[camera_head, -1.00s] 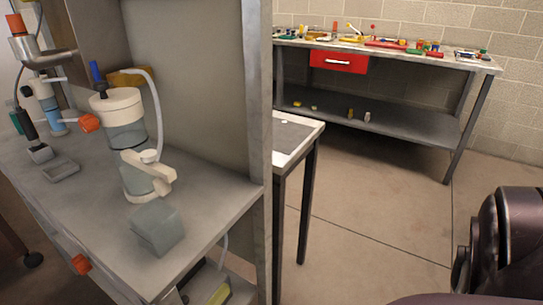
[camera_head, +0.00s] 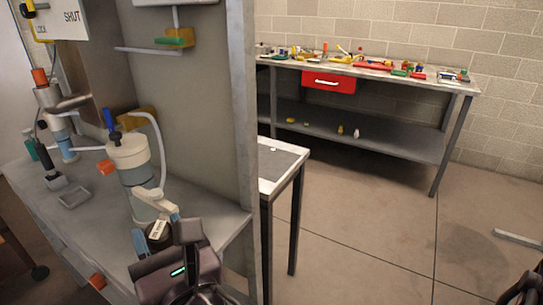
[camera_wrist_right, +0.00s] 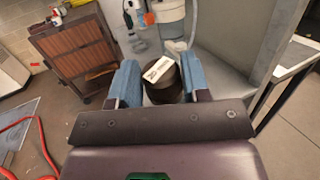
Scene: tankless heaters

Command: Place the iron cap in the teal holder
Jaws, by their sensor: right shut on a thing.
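The iron cap (camera_head: 157,243) is a dark round piece with a white label on top. My right gripper (camera_head: 166,238) is shut on it, above the front of the grey bench. In the right wrist view the cap (camera_wrist_right: 168,90) sits between the two blue finger pads of the right gripper (camera_wrist_right: 157,84), its label facing up. A grey-teal block that stood at the bench front earlier, perhaps the teal holder, is hidden behind the right gripper and cap now.
A white cylindrical filter unit (camera_head: 130,160) with a hose and pale handle stands just behind the cap. A small grey tray (camera_head: 74,197) lies to its left. The grey upright panel (camera_head: 240,130) closes the bench's right side. A cluttered workbench (camera_head: 430,85) is at the back.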

